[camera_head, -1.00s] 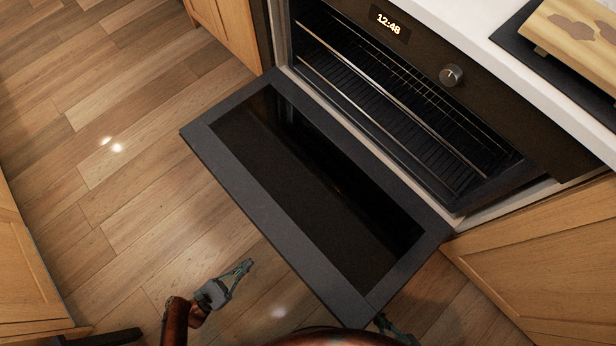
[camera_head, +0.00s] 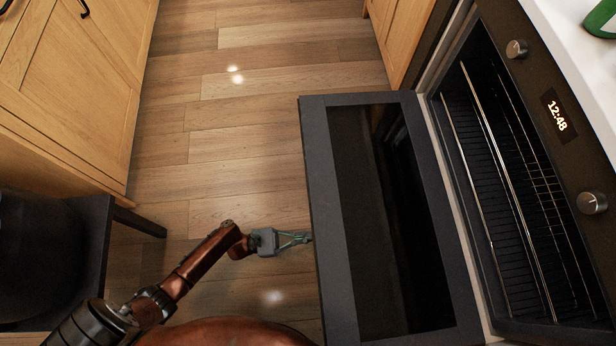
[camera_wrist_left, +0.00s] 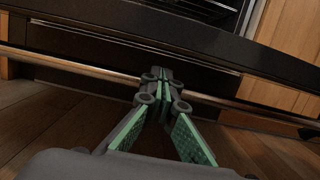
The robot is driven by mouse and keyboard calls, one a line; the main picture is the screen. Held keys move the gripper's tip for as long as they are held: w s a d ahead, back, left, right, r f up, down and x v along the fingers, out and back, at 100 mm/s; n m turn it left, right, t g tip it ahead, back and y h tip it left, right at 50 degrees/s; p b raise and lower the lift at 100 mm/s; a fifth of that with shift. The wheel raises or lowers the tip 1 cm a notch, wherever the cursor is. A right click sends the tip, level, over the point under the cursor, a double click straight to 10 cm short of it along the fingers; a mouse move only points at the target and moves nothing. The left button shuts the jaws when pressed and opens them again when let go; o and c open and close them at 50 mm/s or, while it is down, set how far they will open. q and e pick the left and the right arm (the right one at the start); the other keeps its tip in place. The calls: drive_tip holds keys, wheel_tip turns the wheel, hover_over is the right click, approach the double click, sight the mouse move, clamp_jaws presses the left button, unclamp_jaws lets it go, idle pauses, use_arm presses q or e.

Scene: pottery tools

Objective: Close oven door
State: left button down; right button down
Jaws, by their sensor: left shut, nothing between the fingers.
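The oven door (camera_head: 327,215) is folded down open, a dark frame around a black glass panel, in front of the oven (camera_head: 505,170) with its wire racks. My left gripper (camera_head: 305,238) is shut and empty, its tips at the door's left, outer edge in the head view. In the left wrist view the gripper (camera_wrist_left: 163,78) points at the door's dark edge, with a long metal handle bar (camera_wrist_left: 75,64) running across behind the fingers. I cannot tell whether the fingertips touch the door or the bar. My right gripper is not in view.
Wooden cabinets (camera_head: 85,75) stand at the left, with a dark stool or table (camera_head: 95,235) below them. The plank floor (camera_head: 240,150) between them and the door is clear. A white counter (camera_head: 585,60) with a green object (camera_head: 600,18) is above the oven.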

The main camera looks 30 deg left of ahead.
use_arm(q)
drive_tip(key=shift+r, duration=0.9)
